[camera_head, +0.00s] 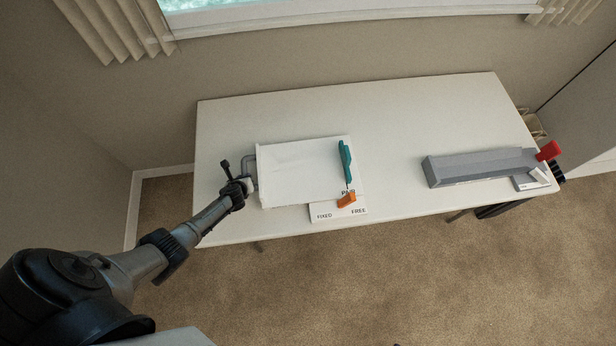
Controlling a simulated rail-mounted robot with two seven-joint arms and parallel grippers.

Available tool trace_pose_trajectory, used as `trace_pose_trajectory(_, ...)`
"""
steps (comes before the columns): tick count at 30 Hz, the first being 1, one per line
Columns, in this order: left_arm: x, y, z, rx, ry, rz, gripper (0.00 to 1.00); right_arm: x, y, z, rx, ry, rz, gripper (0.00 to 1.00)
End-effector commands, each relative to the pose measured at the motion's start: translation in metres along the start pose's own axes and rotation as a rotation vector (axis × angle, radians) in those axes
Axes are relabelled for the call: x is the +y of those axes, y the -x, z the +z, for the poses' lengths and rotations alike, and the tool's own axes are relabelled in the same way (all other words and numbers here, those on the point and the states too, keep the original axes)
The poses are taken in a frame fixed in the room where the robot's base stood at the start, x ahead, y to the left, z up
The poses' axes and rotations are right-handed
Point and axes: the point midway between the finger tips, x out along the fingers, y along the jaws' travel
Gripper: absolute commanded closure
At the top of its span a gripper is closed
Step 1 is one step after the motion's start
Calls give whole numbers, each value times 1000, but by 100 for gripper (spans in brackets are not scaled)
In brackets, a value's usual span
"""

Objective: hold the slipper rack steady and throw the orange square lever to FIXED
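The slipper rack is most likely the flat white box (300,170) on the left half of the table, with a grey handle (249,160) on its left side. The orange lever (347,200) sits at its front right corner, above a white plate (338,213) marked FIXED on the left and FREE on the right. The lever is tilted and lies nearer the FREE side. A long teal part (345,162) lies along the box's right edge. My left gripper (243,179) is at the handle; whether its fingers are closed on it is unclear. My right gripper is not in view.
A long grey block (478,167) lies on the table's right side, with a red knob (548,151) and a white label plate (531,181) at its right end. The white table (400,115) is clear between the two. A window and wall stand behind.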

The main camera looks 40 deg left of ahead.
Motion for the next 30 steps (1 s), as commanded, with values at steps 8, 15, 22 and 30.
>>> trace_pose_trajectory(8, 0, 0, 0, 0, 0, 0, 100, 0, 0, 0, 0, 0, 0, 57)
trace_pose_trajectory(15, -2, 0, 3, -3, 8, -6, 100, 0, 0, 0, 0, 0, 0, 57)
trace_pose_trajectory(22, -1, -1, 2, -5, 6, -3, 100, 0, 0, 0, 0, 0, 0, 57)
trace_pose_trajectory(30, -1, -1, 0, -4, 2, 0, 100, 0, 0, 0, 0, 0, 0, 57)
